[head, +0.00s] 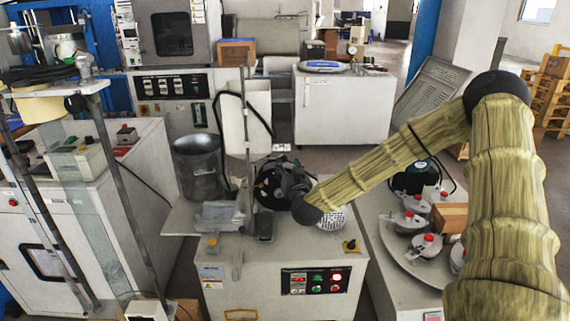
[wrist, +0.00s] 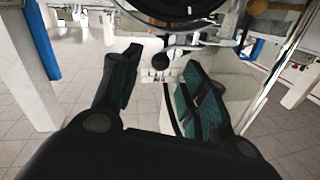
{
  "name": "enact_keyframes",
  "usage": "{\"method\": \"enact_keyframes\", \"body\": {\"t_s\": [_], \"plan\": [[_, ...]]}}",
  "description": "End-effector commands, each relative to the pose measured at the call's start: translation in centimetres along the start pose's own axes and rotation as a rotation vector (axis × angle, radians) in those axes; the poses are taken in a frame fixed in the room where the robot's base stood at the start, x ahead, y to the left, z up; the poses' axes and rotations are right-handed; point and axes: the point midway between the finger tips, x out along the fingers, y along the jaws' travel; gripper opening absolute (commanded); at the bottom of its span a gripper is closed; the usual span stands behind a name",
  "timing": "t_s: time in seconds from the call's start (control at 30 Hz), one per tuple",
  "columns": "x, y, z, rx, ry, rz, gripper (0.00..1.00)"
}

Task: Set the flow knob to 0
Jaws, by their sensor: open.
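My gripper (head: 287,178) is over the front machine's top in the head view, beside a dark round part (head: 266,190). In the wrist view my gripper (wrist: 160,75) is open, its two dark fingers spread apart with nothing held between them. A small dark rounded knob-like piece (wrist: 160,61) shows just beyond the gap, apart from the fingers, with a thin rod running right from it. I cannot tell whether this is the flow knob. No scale or 0 mark is readable in either view.
A grey metal cylinder (head: 198,168) and a thin upright post stand left of my gripper. A round tray (head: 400,265) with red-topped pots stands right.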

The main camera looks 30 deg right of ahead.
Motion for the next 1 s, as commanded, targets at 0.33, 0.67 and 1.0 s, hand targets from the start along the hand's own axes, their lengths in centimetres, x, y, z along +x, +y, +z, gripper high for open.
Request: {"method": "enact_keyframes", "body": {"t_s": [0.33,0.67,1.0], "plan": [[4.2,0.0,0.1,-0.001,0.001,0.0,0.44],[4.9,0.0,0.0,0.0,0.0,-0.001,0.44],[4.8,0.0,0.0,0.0,0.0,0.0,0.0]]}}
